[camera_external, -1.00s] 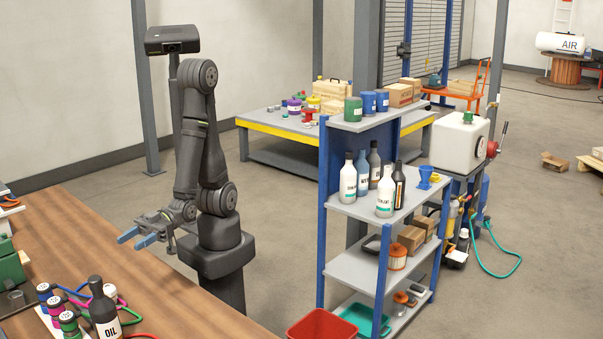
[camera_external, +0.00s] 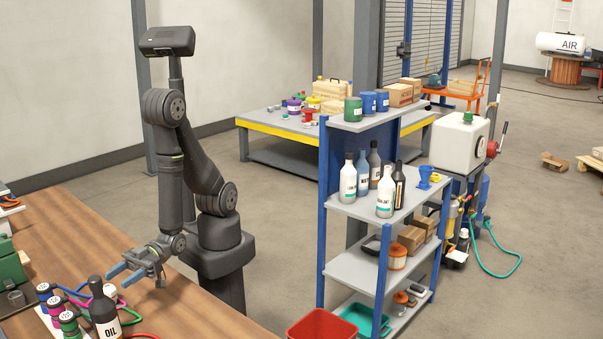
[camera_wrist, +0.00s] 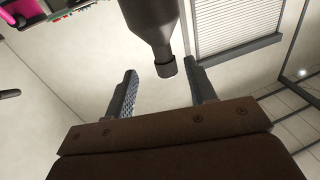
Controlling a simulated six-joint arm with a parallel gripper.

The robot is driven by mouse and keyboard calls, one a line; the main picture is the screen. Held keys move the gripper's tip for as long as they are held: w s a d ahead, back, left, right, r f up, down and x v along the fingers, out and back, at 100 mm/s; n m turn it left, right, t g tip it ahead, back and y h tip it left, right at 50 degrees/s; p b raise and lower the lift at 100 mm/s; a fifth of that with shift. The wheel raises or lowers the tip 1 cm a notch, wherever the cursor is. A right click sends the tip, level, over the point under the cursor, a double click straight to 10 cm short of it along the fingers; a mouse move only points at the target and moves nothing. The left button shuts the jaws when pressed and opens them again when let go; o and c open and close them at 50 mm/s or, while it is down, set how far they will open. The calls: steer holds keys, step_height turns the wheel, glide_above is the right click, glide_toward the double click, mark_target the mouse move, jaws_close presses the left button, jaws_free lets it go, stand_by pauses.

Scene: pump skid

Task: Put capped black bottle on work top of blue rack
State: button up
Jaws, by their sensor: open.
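A black bottle (camera_external: 104,313) labelled OIL stands upright on the wooden bench, at the bottom left of the outside view. In the wrist view its dark body and capped neck (camera_wrist: 150,30) hang down from the top edge, as the picture looks inverted. My gripper (camera_external: 121,275) is open and empty, above the bench and a little behind and right of the bottle's top. In the wrist view, my gripper (camera_wrist: 161,68) has its fingers either side of the cap's line, apart from it. The blue rack (camera_external: 322,225) stands to the right, with several bottles on its grey shelf (camera_external: 345,207).
Small coloured containers (camera_external: 68,322) and coloured hoses crowd the bench beside the bottle. A green case (camera_external: 10,265) sits at the left edge. The bench right of the bottle (camera_external: 190,312) is clear. A red bin (camera_external: 320,325) stands at the rack's foot.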

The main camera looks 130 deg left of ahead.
mark_target(94, 294)
steer(key=x, duration=0.5)
steer(key=shift+w+d, duration=0.1)
steer(key=shift+d, duration=0.1)
steer(key=shift+r+x, duration=0.2)
steer(key=shift+x, duration=1.1)
steer(key=shift+r+x, duration=0.15)
steer(key=shift+x, duration=1.2)
steer(key=shift+w, duration=0.1)
steer(key=shift+c, duration=0.2)
jaws_close()
